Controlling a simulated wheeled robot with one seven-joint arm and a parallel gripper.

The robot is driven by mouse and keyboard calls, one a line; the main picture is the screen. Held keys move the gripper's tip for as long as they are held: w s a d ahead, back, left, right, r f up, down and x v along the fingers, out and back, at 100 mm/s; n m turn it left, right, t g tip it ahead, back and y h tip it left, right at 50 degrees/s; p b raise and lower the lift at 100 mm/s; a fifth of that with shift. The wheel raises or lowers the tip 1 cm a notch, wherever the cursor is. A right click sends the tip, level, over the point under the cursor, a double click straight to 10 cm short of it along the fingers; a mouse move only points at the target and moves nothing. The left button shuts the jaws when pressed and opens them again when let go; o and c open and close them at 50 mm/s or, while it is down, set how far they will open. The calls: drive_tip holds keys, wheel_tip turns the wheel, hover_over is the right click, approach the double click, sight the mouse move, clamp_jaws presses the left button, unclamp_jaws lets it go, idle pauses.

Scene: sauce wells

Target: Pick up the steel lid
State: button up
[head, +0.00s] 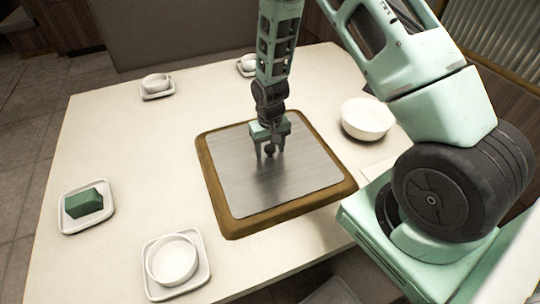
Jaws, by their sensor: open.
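The steel lid (285,188) is a flat, square brushed-metal plate set in a wooden frame (294,216) in the middle of the table. A small dark knob (270,151) shows on the lid, towards its far side. My gripper (271,147) points down over the lid, with its fingers open and one on each side of the knob. I cannot tell whether the fingers touch the knob or the plate. What lies under the lid is hidden.
A white bowl (367,119) stands right of the frame. A tray with a green block (84,203) is at the left, and a white dish (173,260) sits on a tray at the front. Small dishes (156,83) stand at the back. The table (133,150) is clear between them.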

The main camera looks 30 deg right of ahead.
sight(270, 147)
drive_tip(key=c, duration=1.1)
drive_tip(key=shift+c, duration=0.2)
drive_tip(key=shift+r, duration=0.15)
wheel_tip(270, 147, up, 10)
drive_tip(key=shift+f+b, duration=0.1)
drive_tip(key=shift+b, duration=0.45)
